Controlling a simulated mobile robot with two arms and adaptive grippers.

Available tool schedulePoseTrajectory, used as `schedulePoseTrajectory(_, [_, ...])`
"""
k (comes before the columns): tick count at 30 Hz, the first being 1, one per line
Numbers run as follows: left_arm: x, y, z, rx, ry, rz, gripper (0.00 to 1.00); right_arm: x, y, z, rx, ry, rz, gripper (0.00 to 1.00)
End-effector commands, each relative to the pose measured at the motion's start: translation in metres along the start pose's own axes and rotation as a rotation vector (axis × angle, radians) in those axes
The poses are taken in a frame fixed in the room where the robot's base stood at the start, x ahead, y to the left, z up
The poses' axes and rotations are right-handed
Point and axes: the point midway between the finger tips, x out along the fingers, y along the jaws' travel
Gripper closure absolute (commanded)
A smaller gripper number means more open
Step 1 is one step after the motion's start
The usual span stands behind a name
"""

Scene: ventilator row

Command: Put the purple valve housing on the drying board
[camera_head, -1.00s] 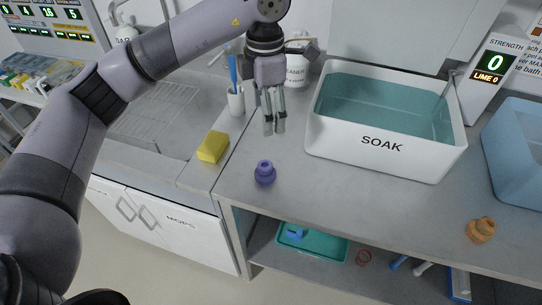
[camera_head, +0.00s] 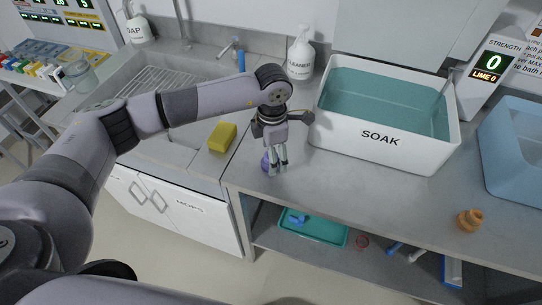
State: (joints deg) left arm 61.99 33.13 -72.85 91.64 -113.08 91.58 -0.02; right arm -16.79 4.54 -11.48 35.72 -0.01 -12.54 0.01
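The purple valve housing (camera_head: 265,162) stands on the grey counter near its front left corner. My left gripper (camera_head: 276,169) points down right at it, with the fingers in front of and beside the housing and partly hiding it. I cannot tell whether the fingers touch it or how far apart they are. My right gripper is not in view. No board that I can name as the drying board is clear in view; a ribbed draining area (camera_head: 165,85) shows in the sink unit at the left.
A white SOAK tub (camera_head: 380,138) with teal liquid stands behind and right of the gripper. A yellow sponge (camera_head: 222,138) lies left. An orange housing (camera_head: 469,220) and a blue bin (camera_head: 515,150) are at the right. A cleaner bottle (camera_head: 300,58) stands behind. The counter's front middle is clear.

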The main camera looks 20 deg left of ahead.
Motion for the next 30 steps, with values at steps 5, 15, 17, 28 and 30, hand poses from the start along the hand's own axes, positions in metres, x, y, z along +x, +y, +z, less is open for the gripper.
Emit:
schedulePoseTrajectory(5, [0.016, 0.001, 0.000, -0.001, 0.000, 0.000, 0.31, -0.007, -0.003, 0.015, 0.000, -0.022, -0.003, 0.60])
schedulePoseTrajectory(15, [0.018, 0.001, 0.001, -0.001, -0.001, 0.001, 0.39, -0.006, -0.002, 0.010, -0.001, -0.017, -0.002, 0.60])
schedulePoseTrajectory(17, [0.018, 0.001, 0.001, -0.001, -0.001, 0.001, 0.43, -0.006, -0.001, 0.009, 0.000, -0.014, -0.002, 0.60])
schedulePoseTrajectory(28, [0.017, 0.001, 0.001, -0.001, -0.001, 0.001, 0.67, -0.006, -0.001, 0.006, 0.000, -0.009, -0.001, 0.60])
schedulePoseTrajectory(30, [0.017, 0.001, 0.001, -0.001, -0.001, 0.001, 0.72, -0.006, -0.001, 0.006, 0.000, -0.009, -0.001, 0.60])
